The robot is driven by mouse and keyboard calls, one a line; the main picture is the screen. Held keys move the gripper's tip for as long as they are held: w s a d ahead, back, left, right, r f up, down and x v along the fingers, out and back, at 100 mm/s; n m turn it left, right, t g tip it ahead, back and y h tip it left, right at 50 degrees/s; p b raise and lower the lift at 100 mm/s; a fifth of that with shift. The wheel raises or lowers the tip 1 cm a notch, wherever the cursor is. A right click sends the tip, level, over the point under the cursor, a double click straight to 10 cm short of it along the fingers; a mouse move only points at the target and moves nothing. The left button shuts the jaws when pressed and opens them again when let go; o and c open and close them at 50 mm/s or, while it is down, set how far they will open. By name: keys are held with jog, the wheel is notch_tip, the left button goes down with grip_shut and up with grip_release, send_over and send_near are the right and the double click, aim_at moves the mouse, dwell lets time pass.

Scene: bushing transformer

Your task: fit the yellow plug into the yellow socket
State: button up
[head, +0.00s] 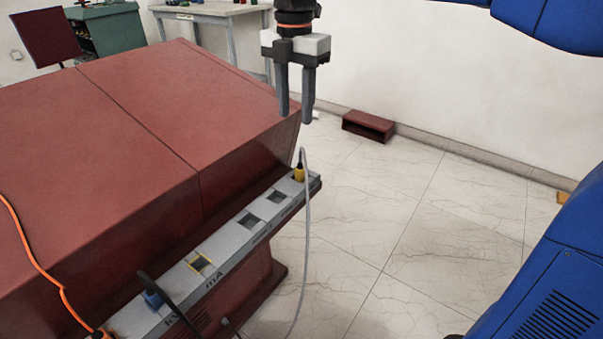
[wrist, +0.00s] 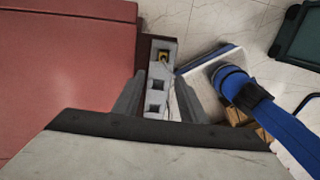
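The yellow plug (head: 299,174) stands upright at the far end of a grey socket strip, with a grey cable looping from its top. It also shows in the wrist view (wrist: 163,57), near the strip's far end. The yellow socket (head: 199,264) is a yellow-edged square opening nearer the strip's middle; I cannot make it out in the wrist view. My gripper (head: 295,118) points down above the plug, clear of it. Its two fingers are apart with nothing between them. In the wrist view my gripper (wrist: 159,97) has the strip showing between its fingers.
The grey strip (head: 233,235) runs along the side of a large red cabinet (head: 130,130). Two grey-edged openings lie between plug and yellow socket. A blue plug (head: 153,300) with black cable and an orange cable (head: 45,270) are at the near end.

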send_over(300, 168)
jog(key=f, duration=0.9)
jog(key=shift+a+f, duration=0.1)
jog(key=shift+a, duration=0.3)
jog(key=f, duration=0.2)
jog(key=d+f, duration=0.1)
jog(key=f, duration=0.1)
jog(key=shift+a+f, duration=0.1)
jog(key=shift+f, duration=0.65)
grip_shut()
